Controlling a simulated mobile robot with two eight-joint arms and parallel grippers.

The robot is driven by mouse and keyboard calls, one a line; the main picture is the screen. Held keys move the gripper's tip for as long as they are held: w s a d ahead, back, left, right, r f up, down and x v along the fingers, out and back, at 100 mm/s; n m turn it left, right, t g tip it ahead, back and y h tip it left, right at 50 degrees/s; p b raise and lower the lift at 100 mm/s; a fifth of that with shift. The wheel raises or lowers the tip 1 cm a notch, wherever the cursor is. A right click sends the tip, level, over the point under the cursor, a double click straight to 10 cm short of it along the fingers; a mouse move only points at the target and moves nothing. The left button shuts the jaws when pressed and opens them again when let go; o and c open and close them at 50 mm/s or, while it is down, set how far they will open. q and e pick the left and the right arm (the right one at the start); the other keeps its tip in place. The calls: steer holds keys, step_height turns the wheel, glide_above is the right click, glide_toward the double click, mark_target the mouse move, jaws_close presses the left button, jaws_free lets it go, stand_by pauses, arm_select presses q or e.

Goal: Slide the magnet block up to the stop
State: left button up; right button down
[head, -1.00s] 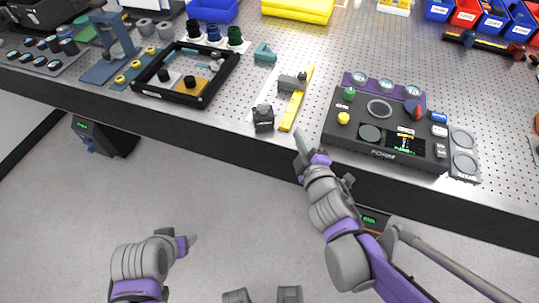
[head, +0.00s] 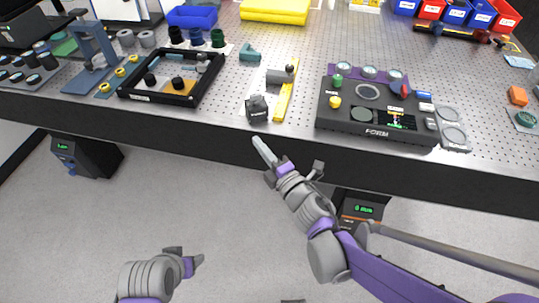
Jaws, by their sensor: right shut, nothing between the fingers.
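A dark block with a raised top (head: 258,107), which looks like the magnet block, stands near the bench's front edge, at the near end of a pale strip. A yellow bar (head: 285,103) runs along the strip's right side. A grey piece with a rounded end (head: 281,75) sits farther back against the bar; I cannot tell whether it is the stop. My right gripper (head: 264,150) is shut and empty, in front of the bench edge and just below the dark block, apart from it in the picture. My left gripper (head: 196,261) is low over the floor, its jaw opening unclear.
A black control box (head: 350,122) with knobs and a screen stands to the right. A black open frame (head: 205,82) with parts inside lies to the left. A small teal piece (head: 250,53) sits behind the strip.

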mark_target(258, 118)
steer(key=w, duration=0.5)
steer(key=shift+w+a, duration=0.4)
steer(key=shift+w+d, duration=0.2)
steer(key=shift+w, duration=0.4)
steer(key=w, duration=0.1)
steer(key=w+d, duration=0.1)
steer(key=w, duration=0.1)
steer(key=shift+w+b, duration=0.1)
steer(key=shift+b, duration=0.25)
